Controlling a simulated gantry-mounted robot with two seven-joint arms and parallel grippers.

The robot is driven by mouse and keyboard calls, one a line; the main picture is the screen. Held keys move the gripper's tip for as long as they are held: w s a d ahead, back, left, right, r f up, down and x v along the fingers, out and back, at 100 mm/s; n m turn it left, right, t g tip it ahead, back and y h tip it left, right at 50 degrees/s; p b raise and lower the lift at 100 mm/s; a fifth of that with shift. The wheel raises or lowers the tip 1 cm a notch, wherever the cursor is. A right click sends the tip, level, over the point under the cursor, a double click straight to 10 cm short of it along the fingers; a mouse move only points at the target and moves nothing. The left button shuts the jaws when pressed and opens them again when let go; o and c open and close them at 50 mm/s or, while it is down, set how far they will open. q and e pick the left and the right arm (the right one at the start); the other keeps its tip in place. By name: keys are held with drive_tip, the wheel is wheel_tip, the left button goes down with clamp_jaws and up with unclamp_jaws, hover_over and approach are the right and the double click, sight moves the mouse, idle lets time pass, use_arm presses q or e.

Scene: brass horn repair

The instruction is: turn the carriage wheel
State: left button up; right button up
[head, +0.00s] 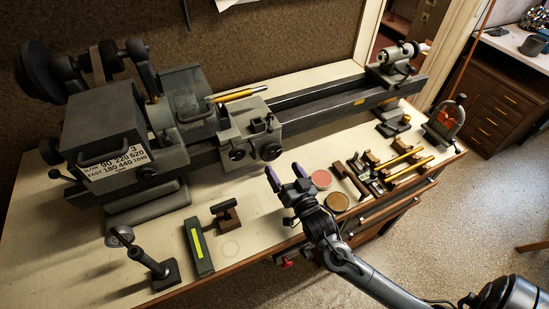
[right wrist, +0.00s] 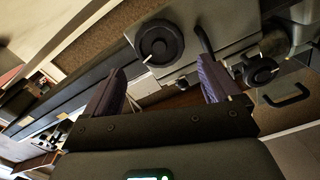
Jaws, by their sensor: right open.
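The grey lathe carriage (head: 248,130) sits on the dark bed and carries two dark round wheels on its front. One wheel is on the left (head: 238,154), the other on the right (head: 271,151); I cannot tell which is the carriage wheel. My right gripper (head: 284,184) is open and empty, in front of and below the right wheel, apart from it. In the right wrist view, one wheel (right wrist: 158,45) with a light handle lies beyond the gap between the purple-padded fingers (right wrist: 160,80). The other wheel (right wrist: 258,70) lies right of them. My left gripper is not in view.
Tools (head: 395,168) lie farther right. A dark block with a yellow strip (head: 199,247) lies to the left.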

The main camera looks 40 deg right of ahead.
sight(273, 153)
drive_tip(key=shift+x, duration=3.05)
drive_tip(key=c, duration=0.8)
